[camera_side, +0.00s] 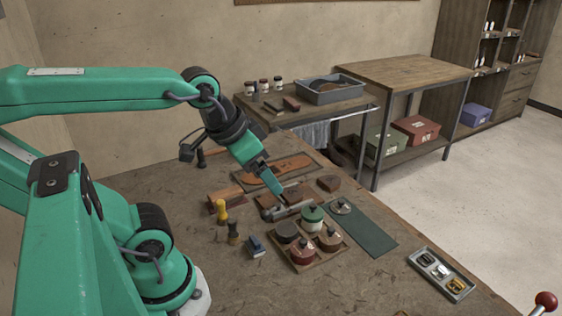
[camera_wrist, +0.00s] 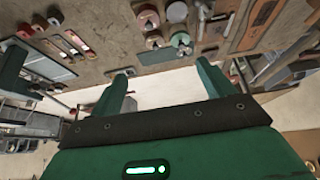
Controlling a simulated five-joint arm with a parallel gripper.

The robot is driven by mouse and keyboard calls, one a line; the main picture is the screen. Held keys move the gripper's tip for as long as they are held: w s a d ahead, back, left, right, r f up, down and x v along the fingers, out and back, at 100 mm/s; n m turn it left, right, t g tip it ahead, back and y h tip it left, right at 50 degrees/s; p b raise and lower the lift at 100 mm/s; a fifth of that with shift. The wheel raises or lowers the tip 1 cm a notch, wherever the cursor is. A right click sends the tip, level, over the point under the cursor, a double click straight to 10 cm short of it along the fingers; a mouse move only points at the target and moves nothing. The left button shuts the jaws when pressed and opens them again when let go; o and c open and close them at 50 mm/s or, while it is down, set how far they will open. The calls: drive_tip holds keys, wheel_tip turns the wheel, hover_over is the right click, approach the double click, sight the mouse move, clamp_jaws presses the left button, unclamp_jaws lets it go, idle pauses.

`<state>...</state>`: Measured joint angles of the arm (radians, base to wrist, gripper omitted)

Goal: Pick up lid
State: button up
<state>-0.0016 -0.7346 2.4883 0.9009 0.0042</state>
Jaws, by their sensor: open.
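My gripper (camera_side: 276,190) is above the bench, left of and apart from the lid. In the wrist view my gripper (camera_wrist: 163,82) has its two fingers spread with nothing between them. Small round pieces (camera_wrist: 182,42) show beyond the fingers there; I cannot tell which is the lid.
Leather pieces (camera_side: 275,170) and tools lie around my gripper. A metal tray of buckles (camera_side: 441,272) is at the right. The front of the bench is mostly clear.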

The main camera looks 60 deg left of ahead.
drive_tip(key=w, duration=0.1)
drive_tip(key=m+g, duration=0.2)
drive_tip(key=g, duration=0.4)
hover_over(341, 200)
drive_tip(key=f, duration=1.6)
drive_tip(key=shift+s, duration=0.2)
drive_tip(key=shift+w+f, duration=0.15)
drive_tip(key=shift+f, duration=0.2)
drive_tip(key=shift+f, duration=0.1)
drive_tip(key=shift+f, duration=1.2)
drive_tip(key=shift+f, duration=0.1)
